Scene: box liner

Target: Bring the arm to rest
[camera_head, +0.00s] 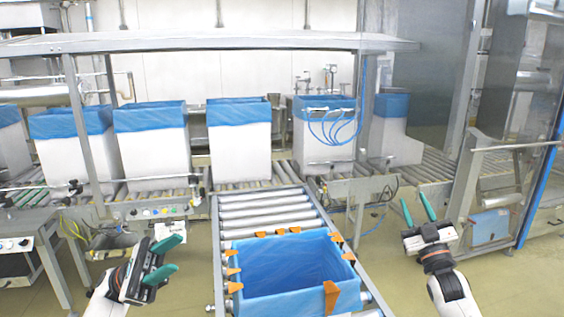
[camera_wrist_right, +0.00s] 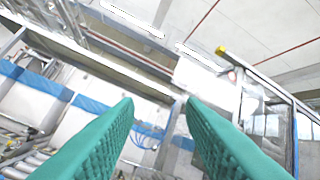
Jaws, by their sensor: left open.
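My left gripper (camera_head: 169,258) is at the lower left of the head view, with its green fingers apart and nothing between them. It is to the left of the blue-lined box (camera_head: 290,304) and does not touch it. My right gripper (camera_head: 417,211) is at the right of the head view, raised, with its green fingers pointing up and apart. It is to the right of the box and empty. In the right wrist view its two fingers (camera_wrist_right: 160,115) stand wide apart with only the background between them.
The box sits on a roller conveyor (camera_head: 266,211), with orange clips (camera_head: 331,297) around its rim. Several white boxes with blue liners (camera_head: 238,140) stand on a conveyor behind. A metal shelf frame (camera_head: 200,43) spans above them. A metal machine (camera_head: 500,190) stands at the right.

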